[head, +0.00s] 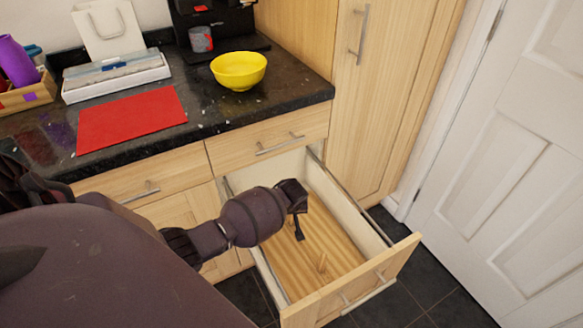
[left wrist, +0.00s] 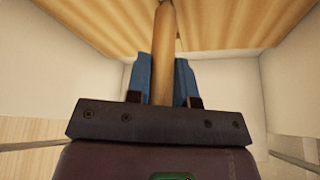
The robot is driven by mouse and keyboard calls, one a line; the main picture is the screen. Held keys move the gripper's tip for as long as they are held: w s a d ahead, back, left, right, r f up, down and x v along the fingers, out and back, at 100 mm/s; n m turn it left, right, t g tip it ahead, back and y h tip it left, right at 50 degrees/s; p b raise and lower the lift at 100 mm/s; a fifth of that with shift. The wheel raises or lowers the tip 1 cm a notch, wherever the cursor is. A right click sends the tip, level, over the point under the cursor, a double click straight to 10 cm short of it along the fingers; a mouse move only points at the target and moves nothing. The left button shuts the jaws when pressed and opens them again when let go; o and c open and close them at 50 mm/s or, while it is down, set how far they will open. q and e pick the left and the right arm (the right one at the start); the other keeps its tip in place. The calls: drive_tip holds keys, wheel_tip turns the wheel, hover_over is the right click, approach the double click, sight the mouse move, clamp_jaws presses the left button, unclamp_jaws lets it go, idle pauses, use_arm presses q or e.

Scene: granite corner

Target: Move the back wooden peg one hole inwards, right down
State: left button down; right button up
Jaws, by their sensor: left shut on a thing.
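The open drawer (head: 372,232) has a wooden pegboard floor (head: 335,240). My left gripper (head: 298,232) reaches down into the drawer towards its back half. In the left wrist view my left gripper (left wrist: 160,78) has its blue pads closed on both sides of a wooden peg (left wrist: 164,45), the back one. The peg's far end points at the board; I cannot tell whether it sits in a hole. In the head view the gripper hides this peg. Another wooden peg (head: 322,263) stands upright nearer the drawer front. My right gripper is not in view.
The drawer's side walls and front panel (head: 350,290) surround the gripper. Above is a dark counter with a yellow bowl (head: 238,71), a red mat (head: 130,118) and a coffee machine (head: 215,20). A white door (head: 520,170) stands at the right.

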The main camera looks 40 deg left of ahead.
use_arm(q)
drive_tip(key=shift+f, duration=0.4)
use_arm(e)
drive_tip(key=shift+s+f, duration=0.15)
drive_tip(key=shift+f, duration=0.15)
use_arm(q)
drive_tip(key=c, duration=0.9)
unclamp_jaws()
drive_tip(key=p+v, duration=0.4)
drive_tip(key=v, duration=0.7)
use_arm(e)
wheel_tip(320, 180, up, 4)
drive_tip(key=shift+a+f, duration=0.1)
use_arm(q)
drive_tip(key=shift+w, duration=0.1)
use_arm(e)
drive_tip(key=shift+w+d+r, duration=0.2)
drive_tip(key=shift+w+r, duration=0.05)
